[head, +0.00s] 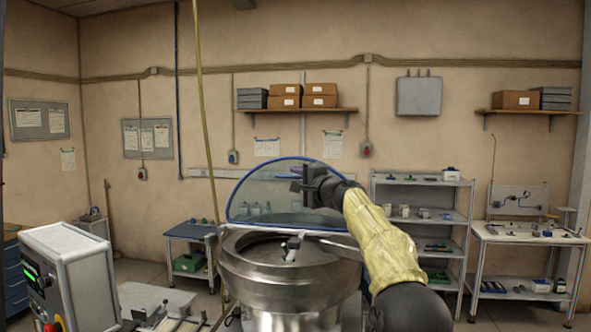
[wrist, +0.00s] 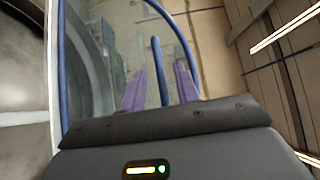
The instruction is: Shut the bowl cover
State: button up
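The bowl (head: 290,291) is a wide steel feeder bowl in the head view, with an open top. Its cover (head: 262,192) is a clear panel with a blue rim, standing raised at the back of the bowl. My gripper (head: 298,180) is at the cover's upper right. In the wrist view, my gripper's two purple fingers (wrist: 160,70) are apart, with a blue bar (wrist: 157,60) between them. Gaps show on both sides of the bar, and whether it is a handle is unclear. The cover's blue rim (wrist: 182,38) curves past the fingers.
A grey control box (head: 75,275) with a green display stands at front left. A shelf rack (head: 425,215) and a workbench (head: 530,236) stand to the right. A small blue-topped table (head: 192,231) is behind the bowl at left. A thin hanging cord (head: 202,110) runs down left of the cover.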

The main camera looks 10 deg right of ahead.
jog(key=shift+w+a, duration=0.2)
jog(key=shift+w, duration=0.35)
grip_shut()
